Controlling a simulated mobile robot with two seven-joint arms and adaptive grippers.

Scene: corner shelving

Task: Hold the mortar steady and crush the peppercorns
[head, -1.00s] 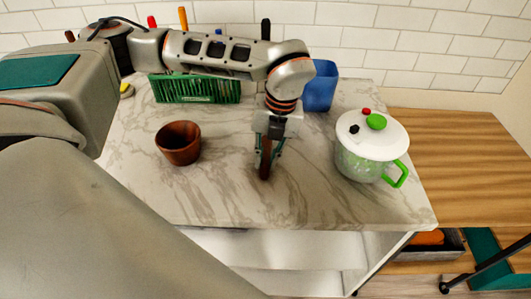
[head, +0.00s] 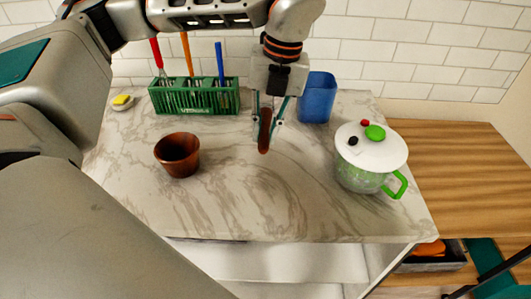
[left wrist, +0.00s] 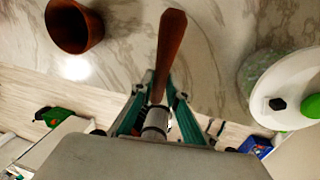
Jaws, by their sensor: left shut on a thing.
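The mortar is a brown wooden bowl (head: 177,156) standing upright on the marble counter, and it also shows in the left wrist view (left wrist: 68,28). The pestle is a dark reddish-brown wooden stick (head: 264,132). My left gripper (head: 268,118) is shut on the pestle, to the right of the mortar and apart from it. In the left wrist view the pestle (left wrist: 170,42) sticks out beyond the fingers (left wrist: 154,92). No peppercorns can be made out; the bottom of the mortar is in shadow. My right gripper is not in view.
A blue container (head: 318,99) stands behind the gripper. A white-lidded pot (head: 372,178) stands at the right. The front middle of the marble counter (head: 270,205) is clear.

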